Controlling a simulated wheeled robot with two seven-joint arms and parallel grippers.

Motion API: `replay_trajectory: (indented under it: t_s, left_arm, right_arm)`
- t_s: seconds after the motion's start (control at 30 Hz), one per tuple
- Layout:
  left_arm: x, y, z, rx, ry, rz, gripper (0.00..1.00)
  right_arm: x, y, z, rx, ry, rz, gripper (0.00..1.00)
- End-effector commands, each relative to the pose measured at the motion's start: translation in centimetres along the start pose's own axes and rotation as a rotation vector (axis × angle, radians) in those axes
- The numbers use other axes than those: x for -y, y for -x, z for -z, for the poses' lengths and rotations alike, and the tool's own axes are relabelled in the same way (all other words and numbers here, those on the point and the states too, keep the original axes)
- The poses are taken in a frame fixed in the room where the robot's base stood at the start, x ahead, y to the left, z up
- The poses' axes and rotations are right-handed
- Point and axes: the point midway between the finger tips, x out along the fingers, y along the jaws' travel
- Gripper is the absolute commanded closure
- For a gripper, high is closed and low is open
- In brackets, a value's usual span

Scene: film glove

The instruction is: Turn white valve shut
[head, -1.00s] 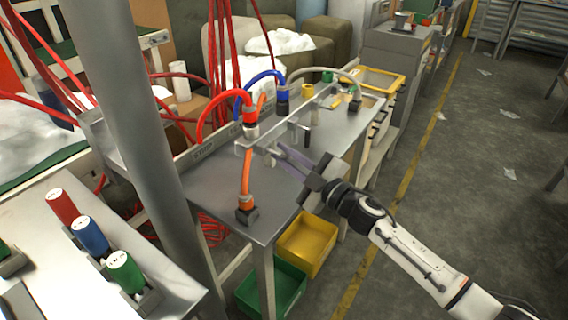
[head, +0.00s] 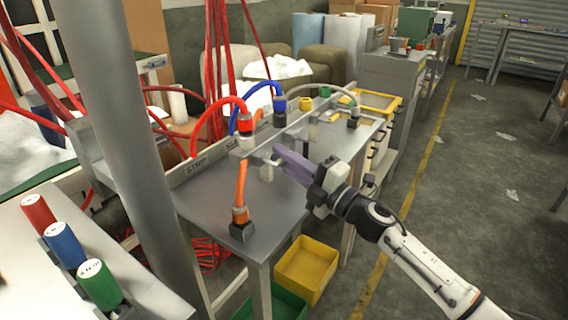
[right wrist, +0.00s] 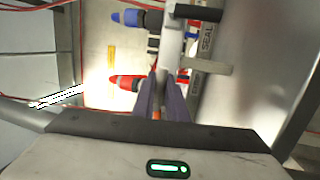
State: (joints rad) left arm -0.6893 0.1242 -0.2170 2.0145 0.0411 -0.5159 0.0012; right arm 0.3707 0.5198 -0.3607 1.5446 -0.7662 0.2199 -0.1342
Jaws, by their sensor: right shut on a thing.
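A pale pipe fixture with valve levers (head: 300,127) stands above the grey metal bench (head: 215,200), with red, blue and yellow fittings. My right gripper (head: 280,156) reaches in from the right at the near end of the fixture, its purple-grey fingers close together. In the right wrist view the fingers (right wrist: 165,85) are shut around a whitish bar, which looks like the white valve's handle (right wrist: 167,58); the grip is partly hidden. Another pale lever (right wrist: 207,68) sticks out to the right there. My left gripper is not in view.
An orange hose (head: 241,183) drops to a black socket on the bench. A grey post (head: 120,140) rises at left. A yellow bin (head: 305,268) sits below the bench.

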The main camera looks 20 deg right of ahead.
Motion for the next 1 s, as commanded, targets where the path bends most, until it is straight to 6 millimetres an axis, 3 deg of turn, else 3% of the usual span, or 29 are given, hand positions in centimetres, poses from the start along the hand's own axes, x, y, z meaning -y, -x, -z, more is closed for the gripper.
replay_trajectory:
  t_s: [0.47, 0.5, 0.6, 1.0]
  left_arm:
    - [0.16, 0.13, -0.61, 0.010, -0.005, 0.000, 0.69]
    - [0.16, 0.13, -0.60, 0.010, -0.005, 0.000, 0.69]
    - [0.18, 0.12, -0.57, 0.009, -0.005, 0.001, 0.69]
    - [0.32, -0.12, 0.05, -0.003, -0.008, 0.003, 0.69]
  right_arm:
    - [-0.01, 0.02, 0.02, -0.005, 0.019, -0.001, 1.00]
    - [-0.01, 0.02, 0.02, -0.005, 0.019, -0.001, 0.86]
    - [-0.02, 0.02, 0.02, -0.004, 0.018, -0.001, 0.69]
    - [0.05, 0.77, -0.04, -0.003, 0.016, 0.000, 0.69]
